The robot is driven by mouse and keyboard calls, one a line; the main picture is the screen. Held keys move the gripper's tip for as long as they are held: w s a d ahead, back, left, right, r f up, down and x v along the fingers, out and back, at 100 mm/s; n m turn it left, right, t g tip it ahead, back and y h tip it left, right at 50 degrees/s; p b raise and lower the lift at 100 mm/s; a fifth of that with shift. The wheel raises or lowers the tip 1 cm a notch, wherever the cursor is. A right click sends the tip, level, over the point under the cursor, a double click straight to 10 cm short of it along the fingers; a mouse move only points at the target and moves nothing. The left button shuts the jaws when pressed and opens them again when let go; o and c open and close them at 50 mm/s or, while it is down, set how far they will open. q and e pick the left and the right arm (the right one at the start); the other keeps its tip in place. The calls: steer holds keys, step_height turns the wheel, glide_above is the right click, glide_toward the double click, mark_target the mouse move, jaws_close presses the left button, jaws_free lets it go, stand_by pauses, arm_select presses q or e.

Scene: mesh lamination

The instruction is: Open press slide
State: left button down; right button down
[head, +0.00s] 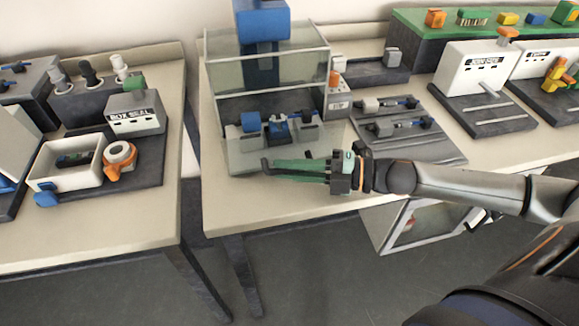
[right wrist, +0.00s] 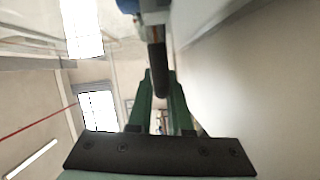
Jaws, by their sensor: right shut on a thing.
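The press (head: 263,22) has a blue top and a clear guard, and stands on the middle table. The fingers hide most of the handle in the head view. My left gripper is not in view.
A dark tray (head: 440,150) with small assemblies lies right of the press. On the left table are a labelled box (head: 136,115), a white bin (head: 50,178) and an orange tape dispenser (head: 113,172). A gap separates the tables. The table front below my gripper is clear.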

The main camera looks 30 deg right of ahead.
steer(key=c, duration=0.8)
jaws_free()
steer(key=shift+c, duration=0.2)
steer(key=shift+d, duration=0.1)
